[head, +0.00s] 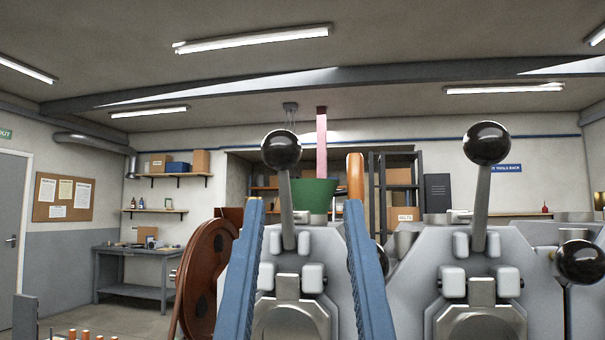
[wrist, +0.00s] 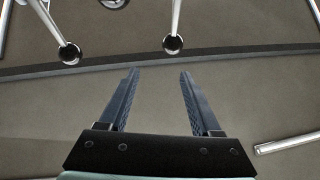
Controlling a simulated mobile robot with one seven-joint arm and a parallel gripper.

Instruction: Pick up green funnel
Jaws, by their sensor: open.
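The green funnel (head: 316,194) shows in the head view just left of centre. It stands at the top of the grey machine, behind a lever, which hides part of its left side. Its lower end is hidden by the machine. My gripper (head: 304,202) is open, with its two blue fingers pointing up in front of the machine. In the picture the funnel lies between the fingertips but farther away, and nothing is held. In the wrist view my gripper (wrist: 158,72) is open and empty. The funnel does not show there.
The grey machine (head: 345,255) carries upright levers with black ball knobs (head: 281,149), (head: 486,143). A brown wheel (head: 208,275) stands left of my fingers. A pink post (head: 322,140) and an orange-brown handle (head: 356,176) rise near the funnel. A workbench (head: 135,270) stands farther left.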

